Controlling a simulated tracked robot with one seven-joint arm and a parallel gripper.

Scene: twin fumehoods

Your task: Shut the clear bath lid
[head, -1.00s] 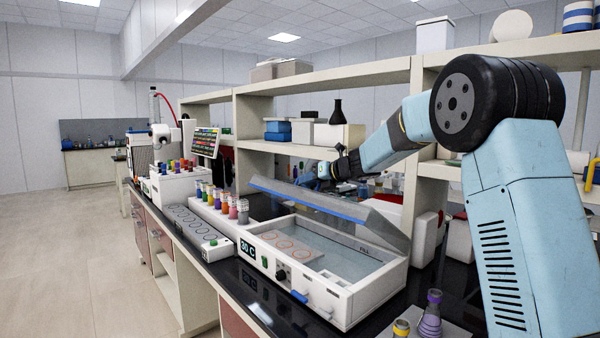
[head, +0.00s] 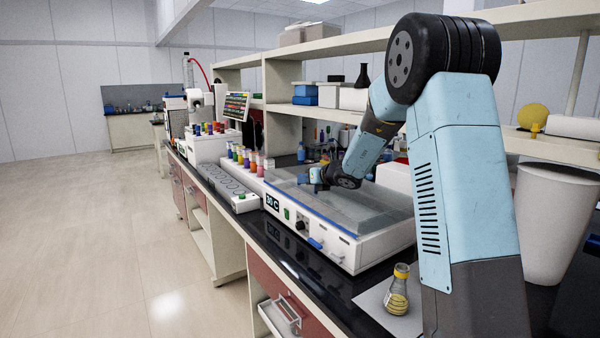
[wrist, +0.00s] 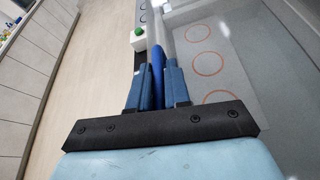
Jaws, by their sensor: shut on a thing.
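The clear bath lid (head: 350,212) lies low and nearly flat over the white water bath (head: 345,253), its blue front edge along the bath's front rim. I cannot tell whether it touches the rim all along. The bath front bears a "30 C" display and a blue tap. My gripper (head: 317,178) is at the lid's front-left part, below my bent wrist. In the wrist view my gripper (wrist: 153,72) is shut on a blue bar, apparently the lid's handle. Orange rings (wrist: 207,63) show through the clear lid beside it.
Left of the bath are a grey block with round wells (head: 222,185) and a rack of coloured-cap tubes (head: 246,160). A flask with a yellow band (head: 397,292) stands at front right. A drawer (head: 285,315) stands open below. Shelves rise behind; the floor at left is clear.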

